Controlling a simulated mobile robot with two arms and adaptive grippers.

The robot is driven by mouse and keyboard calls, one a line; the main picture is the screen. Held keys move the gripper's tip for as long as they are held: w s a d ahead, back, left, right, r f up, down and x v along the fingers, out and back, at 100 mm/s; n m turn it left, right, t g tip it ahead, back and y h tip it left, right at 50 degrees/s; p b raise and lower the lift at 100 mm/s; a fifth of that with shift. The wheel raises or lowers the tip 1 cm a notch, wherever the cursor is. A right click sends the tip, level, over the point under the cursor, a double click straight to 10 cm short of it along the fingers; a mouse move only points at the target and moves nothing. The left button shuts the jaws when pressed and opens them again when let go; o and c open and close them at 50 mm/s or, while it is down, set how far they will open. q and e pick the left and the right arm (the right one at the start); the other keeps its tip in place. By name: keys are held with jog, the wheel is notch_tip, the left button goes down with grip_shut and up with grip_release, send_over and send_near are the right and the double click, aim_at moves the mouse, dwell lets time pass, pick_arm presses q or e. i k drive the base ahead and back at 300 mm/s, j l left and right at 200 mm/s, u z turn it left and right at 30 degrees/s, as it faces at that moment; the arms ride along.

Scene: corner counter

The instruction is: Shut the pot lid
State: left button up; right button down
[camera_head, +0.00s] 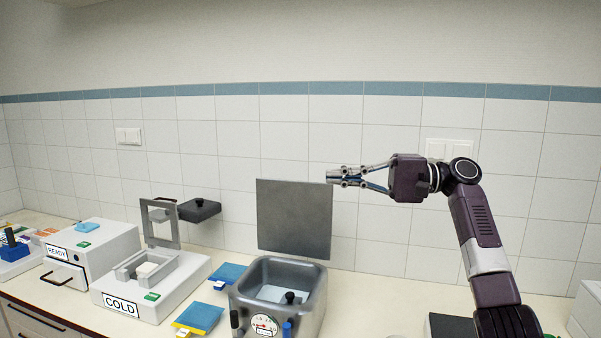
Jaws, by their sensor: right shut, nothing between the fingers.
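The pot (250,307) is a grey metal box-like vessel with a dial on its front, standing on the counter at the bottom middle. Its lid (294,219) is a flat grey square plate that stands upright at the pot's back edge, open. A dark knob shows inside the pot's opening. My right gripper (330,177) is shut and empty, pointing left, its tips at the upper right edge of the lid in the picture. I cannot tell whether they touch it. My left gripper is not in view.
A white COLD station (165,298) with a raised grey frame stands left of the pot. A white READY box (95,250) is farther left. Blue pads (200,317) lie between the COLD station and the pot. A dark block (452,327) sits at the lower right. The tiled wall is behind.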

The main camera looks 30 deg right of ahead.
aim_at(294, 218)
jog(key=i+l, duration=1)
